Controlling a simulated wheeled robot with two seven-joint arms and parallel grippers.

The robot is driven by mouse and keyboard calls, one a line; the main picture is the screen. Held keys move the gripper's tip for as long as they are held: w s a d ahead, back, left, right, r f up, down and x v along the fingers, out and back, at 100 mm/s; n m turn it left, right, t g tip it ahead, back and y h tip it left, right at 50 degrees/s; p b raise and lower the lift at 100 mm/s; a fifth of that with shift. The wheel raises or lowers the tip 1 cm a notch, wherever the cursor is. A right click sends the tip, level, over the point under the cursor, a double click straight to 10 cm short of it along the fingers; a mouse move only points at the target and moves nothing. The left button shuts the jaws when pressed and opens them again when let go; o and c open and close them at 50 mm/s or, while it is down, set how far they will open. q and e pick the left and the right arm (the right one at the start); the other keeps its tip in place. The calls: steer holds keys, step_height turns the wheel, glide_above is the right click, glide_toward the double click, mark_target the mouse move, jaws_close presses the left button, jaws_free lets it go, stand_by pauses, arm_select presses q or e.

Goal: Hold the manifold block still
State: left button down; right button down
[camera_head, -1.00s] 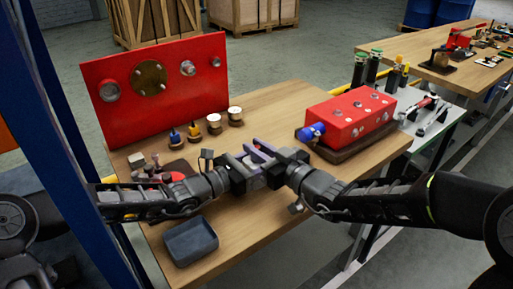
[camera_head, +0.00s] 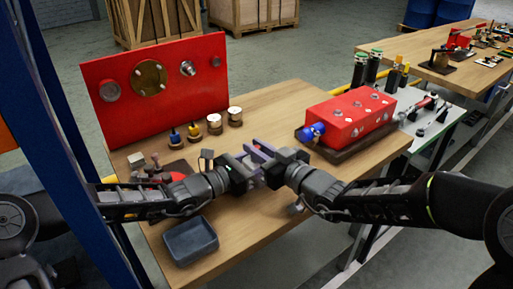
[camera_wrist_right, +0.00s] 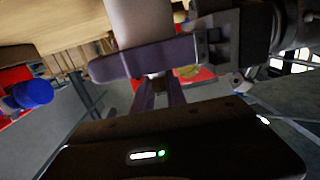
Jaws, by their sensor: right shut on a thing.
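The red manifold block (camera_head: 350,118) lies on a dark base at the right of the wooden table, with a blue cap (camera_head: 313,132) at its left end. The blue cap also shows in the right wrist view (camera_wrist_right: 33,93). Both grippers are left of the block, apart from it, over the middle of the table. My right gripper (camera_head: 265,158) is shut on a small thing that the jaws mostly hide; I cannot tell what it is. My left gripper (camera_head: 245,172) faces it, very close or touching; its fingertips are hidden among the jaws.
A red panel (camera_head: 155,112) with round fittings stands at the back left. Several small pegs and white-topped pieces (camera_head: 235,114) stand before it. A grey tray (camera_head: 190,241) is at the front left. Tall dark cylinders (camera_head: 375,66) stand behind the block.

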steer(key=shift+w, duration=0.1)
steer(key=n+g+y, duration=0.4)
steer(key=g, duration=0.1)
steer(key=shift+w, duration=0.1)
steer(key=shift+n+g+y, duration=0.6)
steer(key=shift+n+g, duration=0.4)
steer(key=shift+g, duration=0.2)
steer(key=c, duration=1.5)
jaws_free()
